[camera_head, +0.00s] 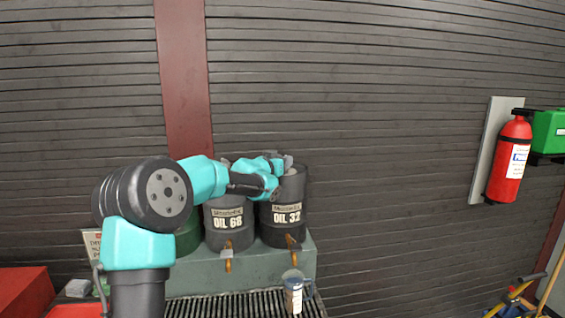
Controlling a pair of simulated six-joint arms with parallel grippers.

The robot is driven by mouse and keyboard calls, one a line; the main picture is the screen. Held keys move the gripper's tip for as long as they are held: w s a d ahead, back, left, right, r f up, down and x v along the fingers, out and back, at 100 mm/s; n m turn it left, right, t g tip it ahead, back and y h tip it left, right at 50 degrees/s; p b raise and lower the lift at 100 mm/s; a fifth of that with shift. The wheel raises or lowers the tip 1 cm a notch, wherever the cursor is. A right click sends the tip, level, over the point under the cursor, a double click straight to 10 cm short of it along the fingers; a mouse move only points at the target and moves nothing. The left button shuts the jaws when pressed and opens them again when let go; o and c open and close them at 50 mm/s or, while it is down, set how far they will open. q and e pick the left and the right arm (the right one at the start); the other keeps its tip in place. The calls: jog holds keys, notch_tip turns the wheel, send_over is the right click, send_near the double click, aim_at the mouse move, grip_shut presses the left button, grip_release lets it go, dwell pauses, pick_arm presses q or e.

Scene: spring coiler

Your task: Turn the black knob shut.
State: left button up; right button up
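The black knob cannot be made out in this view. Two dark drums stand side by side, one marked OIL 68 (229,236) and one marked OIL 32 (288,224). A brass-coloured tap (228,261) with a pale handle is on the OIL 68 drum, and another brass-coloured tap (291,243) is on the OIL 32 drum. My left arm reaches in from the left, and my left gripper (278,178) is at the upper part of the OIL 32 drum, above its tap. Its fingers are too small and overlapped to read. My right gripper is not in view.
A pale jug (294,293) stands on a slatted grate (240,304) below the OIL 32 tap. The drums stand on a grey-green block (262,262). A green drum (188,236) is partly behind my arm. A red fire extinguisher (511,160) hangs at right.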

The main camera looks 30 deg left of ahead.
pick_arm(q)
jog(key=shift+d+n+g+y, duration=0.2)
jog(key=shift+n+y, duration=0.95)
jog(key=shift+y, duration=0.65)
jog(key=shift+d+n+g+y, duration=0.2)
jog(key=shift+n+y, duration=0.95)
jog(key=shift+y, duration=0.65)
jog(key=shift+n+g+y, duration=0.4)
jog(key=shift+n+y, duration=0.2)
jog(key=shift+y, duration=0.3)
jog(key=shift+w+d+n+g+y, duration=0.15)
jog(key=shift+n+g+y, duration=0.65)
jog(key=shift+n+y, duration=0.5)
jog(key=n+g+y, duration=0.3)
jog(key=y, duration=0.1)
jog(key=shift+w+d+g, duration=0.1)
jog(key=shift+g, duration=0.3)
jog(key=n+g+y, duration=0.1)
jog(key=n+g, duration=0.1)
jog(key=g, duration=0.1)
jog(key=n+g+y, duration=0.2)
jog(key=shift+w+r+g, duration=0.1)
jog(key=shift+g, duration=0.3)
jog(key=shift+n+g, duration=0.3)
jog(key=o, duration=0.7)
jog(key=shift+o, duration=0.9)
